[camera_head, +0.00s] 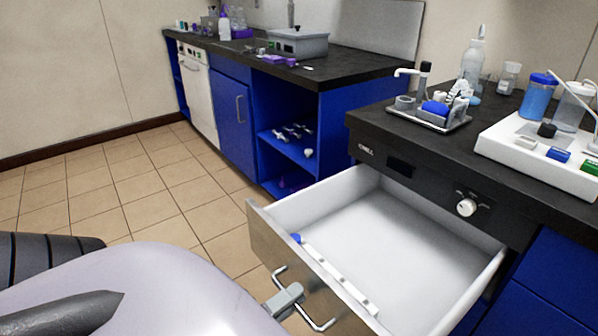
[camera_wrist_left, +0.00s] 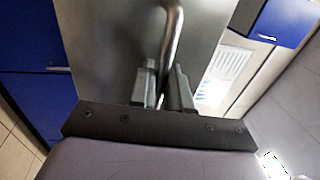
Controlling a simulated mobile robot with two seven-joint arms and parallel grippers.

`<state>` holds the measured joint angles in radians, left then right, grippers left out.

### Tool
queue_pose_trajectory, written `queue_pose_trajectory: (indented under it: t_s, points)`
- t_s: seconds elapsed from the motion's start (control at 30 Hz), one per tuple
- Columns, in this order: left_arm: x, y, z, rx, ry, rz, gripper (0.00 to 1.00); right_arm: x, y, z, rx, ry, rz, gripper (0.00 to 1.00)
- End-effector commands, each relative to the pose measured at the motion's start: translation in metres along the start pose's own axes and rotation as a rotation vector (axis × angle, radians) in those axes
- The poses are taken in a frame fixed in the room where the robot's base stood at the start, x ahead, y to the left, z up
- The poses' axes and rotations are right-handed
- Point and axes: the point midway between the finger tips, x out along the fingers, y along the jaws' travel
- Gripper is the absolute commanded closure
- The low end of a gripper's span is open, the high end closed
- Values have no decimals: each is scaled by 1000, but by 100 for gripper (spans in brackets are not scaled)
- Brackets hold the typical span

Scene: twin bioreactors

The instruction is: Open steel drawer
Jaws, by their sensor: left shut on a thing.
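The steel drawer (camera_head: 262,243) is pulled well out from under the right counter. Its white inside is visible. Its front is brushed steel with a bent-bar handle (camera_head: 321,322). My left gripper (camera_head: 287,299) is at the front of the drawer and shut on the handle. The left wrist view shows the two fingers (camera_wrist_left: 164,88) on either side of the handle bar (camera_wrist_left: 174,40), in front of the steel face (camera_wrist_left: 115,45). My right gripper is in neither view.
A long white strip (camera_head: 340,280) with a blue end lies inside the drawer near its front. The right counter (camera_head: 440,150) holds a tray, bottles and a white block. Blue cabinets (camera_head: 230,115) stand behind. Tiled floor (camera_head: 130,195) is clear at left.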

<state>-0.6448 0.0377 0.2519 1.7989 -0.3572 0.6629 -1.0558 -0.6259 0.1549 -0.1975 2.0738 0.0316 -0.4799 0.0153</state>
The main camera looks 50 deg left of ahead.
Motion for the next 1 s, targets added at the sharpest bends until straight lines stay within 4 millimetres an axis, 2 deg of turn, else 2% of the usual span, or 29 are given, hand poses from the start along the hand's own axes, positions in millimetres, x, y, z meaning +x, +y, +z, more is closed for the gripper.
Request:
queue_pose_trajectory:
  t_s: [0.33,0.37,0.4,0.73,1.0]
  points:
    - [-1,0,1,0,-2,0,100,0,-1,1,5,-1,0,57]
    - [-1,0,1,0,-2,0,76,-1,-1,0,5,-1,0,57]
    - [-1,0,1,0,-2,0,69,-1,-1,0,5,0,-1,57]
    - [-4,0,0,0,-1,1,69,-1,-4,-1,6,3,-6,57]
    - [-46,1,0,0,-3,5,69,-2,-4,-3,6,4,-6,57]
